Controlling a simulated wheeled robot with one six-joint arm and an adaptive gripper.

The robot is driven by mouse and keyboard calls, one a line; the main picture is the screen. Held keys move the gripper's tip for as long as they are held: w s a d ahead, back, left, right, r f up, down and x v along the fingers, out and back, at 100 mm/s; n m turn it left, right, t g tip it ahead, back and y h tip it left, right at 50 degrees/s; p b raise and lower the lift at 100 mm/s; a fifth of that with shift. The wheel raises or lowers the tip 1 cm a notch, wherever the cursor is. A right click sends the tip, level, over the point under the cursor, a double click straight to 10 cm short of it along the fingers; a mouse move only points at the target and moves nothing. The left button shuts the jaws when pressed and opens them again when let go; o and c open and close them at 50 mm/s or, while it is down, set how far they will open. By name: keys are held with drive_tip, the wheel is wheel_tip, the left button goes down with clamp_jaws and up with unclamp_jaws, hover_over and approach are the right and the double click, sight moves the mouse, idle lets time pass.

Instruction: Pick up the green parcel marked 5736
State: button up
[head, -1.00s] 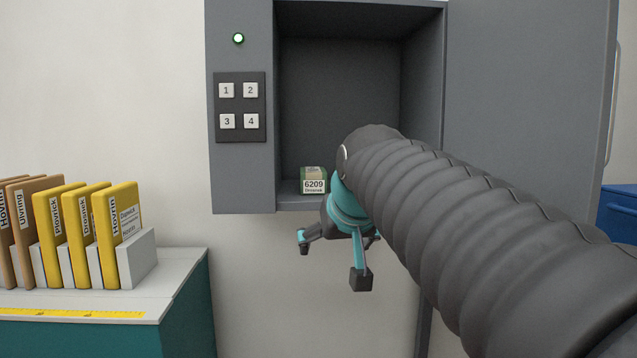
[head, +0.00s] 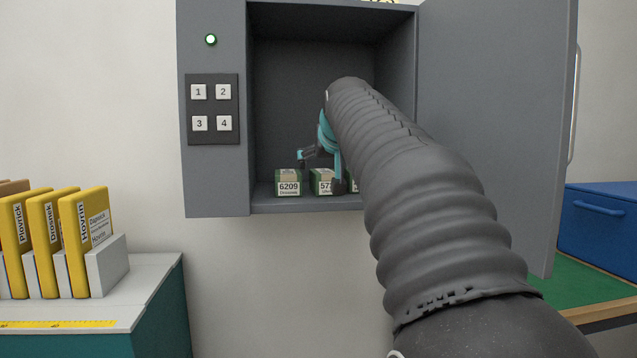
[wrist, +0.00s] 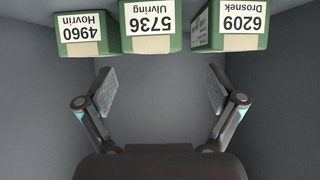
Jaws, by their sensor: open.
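The green parcel marked 5736 (wrist: 149,25) stands in the middle of a row of three in the wrist view, its white label upside down and reading Ulvring. In the head view the parcel (head: 321,187) stands on the locker floor, its label partly hidden by a finger. My gripper (wrist: 160,90) is open and empty, its fingers spread to either side of the 5736 parcel's line and apart from it. In the head view my gripper (head: 322,170) is inside the locker opening, in front of and above the parcels.
Green parcels marked 6209 (wrist: 241,25) and 4960 (wrist: 83,34) flank it closely. The grey locker (head: 218,180) has walls on both sides and its door (head: 500,130) stands open at the right. A keypad (head: 212,108) is on its left panel. Yellow packets (head: 75,240) stand at left.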

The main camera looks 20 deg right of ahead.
sight(325, 171)
drive_tip(key=shift+d+p+x, duration=0.15)
drive_tip(key=shift+x, duration=1.55)
drive_tip(key=shift+d+p+x, duration=0.15)
drive_tip(key=shift+x, duration=1.5)
drive_tip(key=c, duration=1.4)
